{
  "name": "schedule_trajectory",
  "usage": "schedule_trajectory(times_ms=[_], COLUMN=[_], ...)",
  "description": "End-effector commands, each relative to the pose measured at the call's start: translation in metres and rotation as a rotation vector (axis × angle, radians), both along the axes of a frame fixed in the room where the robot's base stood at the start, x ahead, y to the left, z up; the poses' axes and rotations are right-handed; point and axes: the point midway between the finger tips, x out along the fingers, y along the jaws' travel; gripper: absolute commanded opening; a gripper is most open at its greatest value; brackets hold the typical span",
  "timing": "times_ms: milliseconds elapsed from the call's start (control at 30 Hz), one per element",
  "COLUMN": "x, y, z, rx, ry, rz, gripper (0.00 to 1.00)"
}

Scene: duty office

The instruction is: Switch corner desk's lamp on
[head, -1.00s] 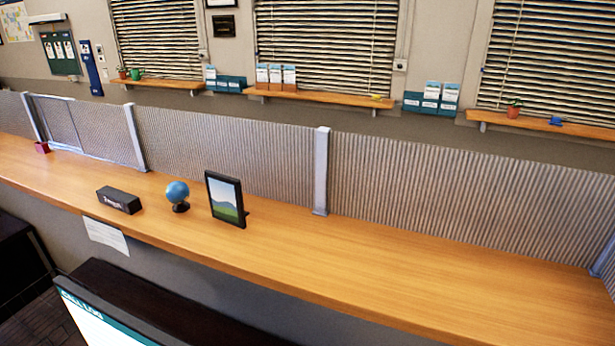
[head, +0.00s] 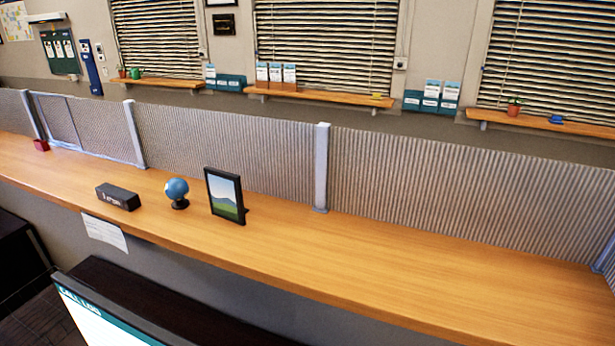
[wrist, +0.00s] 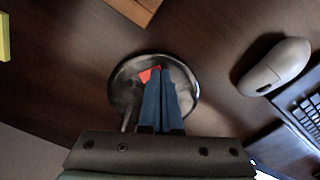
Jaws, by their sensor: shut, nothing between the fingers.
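In the wrist view, a round, shiny metal lamp base (wrist: 122,90) stands on a dark wood desk (wrist: 75,75). A small red switch (wrist: 146,75) shows on the base, partly hidden by my fingers. My gripper (wrist: 161,72) is shut and empty, with its blue fingertips over the base right beside the red switch. I cannot tell whether they touch it. A thin stem rises at the base's lower left; the lamp's head is out of view. The head view shows neither the lamp nor my gripper.
A beige mouse (wrist: 275,68) and a dark keyboard (wrist: 304,108) lie right of the lamp base. A yellow item (wrist: 4,38) is at the left edge. In the head view, a long wooden counter (head: 380,255) holds a picture frame (head: 225,195), a globe (head: 177,190) and a black box (head: 118,197).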

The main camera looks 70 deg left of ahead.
Motion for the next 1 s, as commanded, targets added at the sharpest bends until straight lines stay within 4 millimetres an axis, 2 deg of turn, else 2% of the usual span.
schedule_trajectory(times_ms=[167,367,1000], x=[0.001,0.001,0.001], y=[0.0,0.0,0.0], z=[-0.003,0.004,0.054], rx=[0.0,0.001,0.001], ry=[-0.001,-0.002,-0.001], rz=[0.0,0.0,0.0], gripper=[0.0,0.0,0.0])
